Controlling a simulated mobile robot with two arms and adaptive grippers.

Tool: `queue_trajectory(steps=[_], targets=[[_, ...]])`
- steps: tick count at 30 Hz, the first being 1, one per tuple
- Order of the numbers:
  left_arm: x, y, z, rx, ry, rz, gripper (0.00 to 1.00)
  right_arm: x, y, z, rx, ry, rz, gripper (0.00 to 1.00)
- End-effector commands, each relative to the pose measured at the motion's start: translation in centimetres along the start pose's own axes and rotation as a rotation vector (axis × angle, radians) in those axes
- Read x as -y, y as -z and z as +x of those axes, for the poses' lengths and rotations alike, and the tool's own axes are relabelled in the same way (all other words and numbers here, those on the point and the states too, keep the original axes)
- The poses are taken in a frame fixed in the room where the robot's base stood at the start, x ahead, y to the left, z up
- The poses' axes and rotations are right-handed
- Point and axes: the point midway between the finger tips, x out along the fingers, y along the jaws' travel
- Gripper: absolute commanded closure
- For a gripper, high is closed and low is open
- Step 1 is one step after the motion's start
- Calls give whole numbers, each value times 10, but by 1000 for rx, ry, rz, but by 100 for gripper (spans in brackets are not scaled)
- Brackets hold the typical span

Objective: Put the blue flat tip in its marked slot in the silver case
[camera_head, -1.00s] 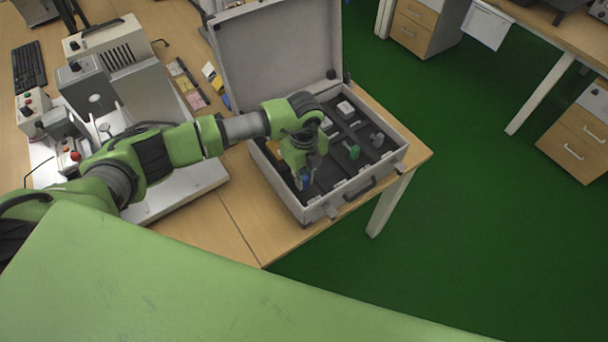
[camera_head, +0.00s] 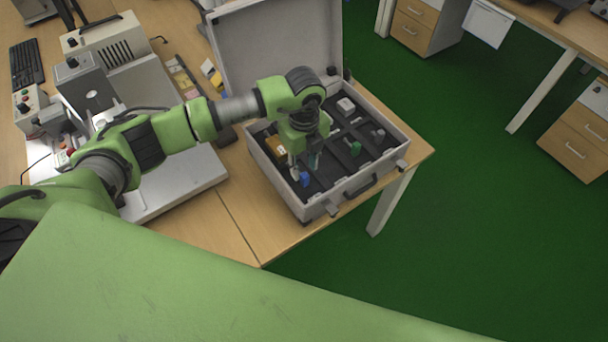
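The silver case (camera_head: 349,196) stands open on the wooden table with dark foam compartments inside. The blue flat tip (camera_head: 304,179) is in the front-left compartment of the case, apparently upright; its fit in the marked slot is too small to tell. My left gripper (camera_head: 304,163) hangs just above and behind the blue tip, inside the case's outline. Its fingers look spread, with nothing visible between them. My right gripper is not in view.
A green piece (camera_head: 356,149) and a grey piece (camera_head: 378,134) sit in other compartments. A white piece (camera_head: 346,105) is at the back and an orange-yellow item (camera_head: 276,146) at the left. A grey test machine stands left of the case. The raised lid (camera_head: 280,55) borders the back.

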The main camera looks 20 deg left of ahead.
Motion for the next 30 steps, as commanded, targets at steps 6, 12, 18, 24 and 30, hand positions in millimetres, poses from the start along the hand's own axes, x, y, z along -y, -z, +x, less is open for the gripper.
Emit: queue_trajectory(steps=[6, 12, 18, 24, 30], targets=[[1, -1, -44, 2, 4, 1, 70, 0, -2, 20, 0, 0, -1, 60], [0, 0, -69, 1, 0, 0, 70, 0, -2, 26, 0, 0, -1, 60], [0, 0, -76, 0, -1, 0, 70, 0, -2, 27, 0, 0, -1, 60], [0, 0, -76, 0, -1, 0, 70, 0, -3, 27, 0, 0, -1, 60], [0, 0, -76, 0, -1, 0, 70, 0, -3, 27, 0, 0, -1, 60]])
